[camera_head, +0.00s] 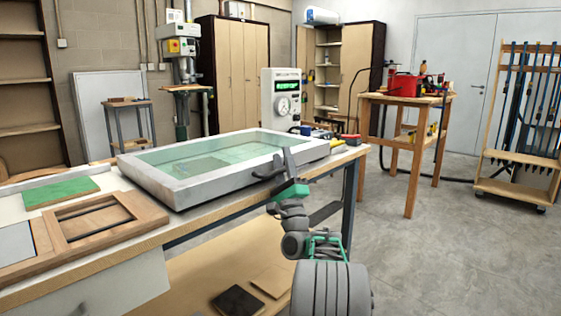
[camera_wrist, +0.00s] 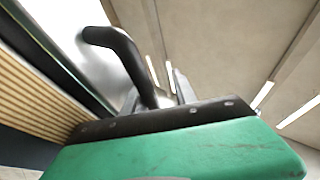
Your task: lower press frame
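The press frame (camera_head: 178,187) is a light grey rectangular frame around a clear sheet, on the workbench (camera_head: 225,210). Green shows through the sheet. The frame looks nearly level; I cannot tell whether there is a gap under it. A dark bent handle (camera_head: 268,170) sticks out at its front right side. In the wrist view the handle (camera_wrist: 118,50) is large and curves down toward my gripper (camera_wrist: 157,97). My gripper (camera_head: 283,168) is at the handle. Its fingers stand apart, one on each side of the handle's lower part; no clear contact shows.
A wooden frame (camera_head: 104,215) and a green board (camera_head: 60,192) lie on the bench's left part. A control box (camera_head: 281,97) with a green display stands behind the press. A wooden table (camera_head: 407,98) with red items stands farther right.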

